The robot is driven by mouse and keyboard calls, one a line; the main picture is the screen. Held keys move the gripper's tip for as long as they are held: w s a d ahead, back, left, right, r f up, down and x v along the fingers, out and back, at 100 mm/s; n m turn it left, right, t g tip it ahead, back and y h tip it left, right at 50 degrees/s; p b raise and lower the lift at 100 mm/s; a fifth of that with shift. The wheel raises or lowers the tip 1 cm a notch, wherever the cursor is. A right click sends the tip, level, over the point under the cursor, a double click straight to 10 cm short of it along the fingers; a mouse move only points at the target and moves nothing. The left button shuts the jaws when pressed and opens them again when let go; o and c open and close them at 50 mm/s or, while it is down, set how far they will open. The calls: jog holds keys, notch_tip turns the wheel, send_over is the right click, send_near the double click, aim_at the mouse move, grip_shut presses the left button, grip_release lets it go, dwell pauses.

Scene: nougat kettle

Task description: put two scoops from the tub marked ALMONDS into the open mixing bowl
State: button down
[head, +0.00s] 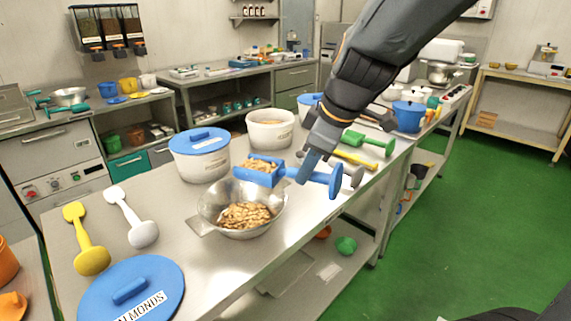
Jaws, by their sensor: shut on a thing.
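My gripper (309,166) is shut on the handle of a blue scoop (262,178), above the right back rim of the steel mixing bowl (212,213). The scoop looks about level and its square cup holds brown pieces that look like almonds. The open bowl has a heap of similar almonds (245,215) in it. An open white tub (270,140) stands behind the scoop, with tan contents showing; its label is too small to read. A blue lid marked ALMONDS (130,287) lies at the table's front left.
A white tub with a blue lid on (200,158) stands left of the open tub. A white scoop (132,218) and a yellow scoop (84,238) lie left of the bowl. A green scoop (368,143) and a blue pot (408,115) are to the right.

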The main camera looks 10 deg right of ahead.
jog(key=shift+w+a+f+g+h+p, duration=0.1)
jog(key=shift+a+f+g+h+p, duration=0.1)
jog(key=shift+f+h+p, duration=0.3)
jog(key=shift+a+f+g+h+p, duration=0.15)
jog(key=shift+f+g+p, duration=0.1)
jog(key=shift+p, duration=0.45)
jog(key=w+a+r+g+h+p, duration=0.1)
jog(key=p, duration=0.1)
jog(key=shift+a+r+h+p, duration=0.3)
jog(key=shift+r+h+p, duration=0.05)
jog(key=w+a+r+g+h+p, duration=0.1)
jog(key=p, duration=0.1)
jog(key=w+a+r+g+h+p, duration=0.1)
jog(key=a+p, duration=0.1)
jog(key=w+a+r+g+h+p, duration=0.1)
jog(key=p, duration=0.2)
jog(key=shift+w+a+r+n+h, duration=0.3)
jog(key=shift+a+n+h, duration=0.05)
jog(key=shift+n+h, duration=0.05)
jog(key=w+a+r+g+h+p, duration=0.2)
jog(key=w+a+r+h+p, duration=0.1)
jog(key=a, duration=0.1)
jog(key=shift+w+a+r+h+p, duration=0.3)
jog(key=shift+a+h+p, duration=0.05)
jog(key=shift+h+p, duration=0.05)
jog(key=shift+g, duration=0.25)
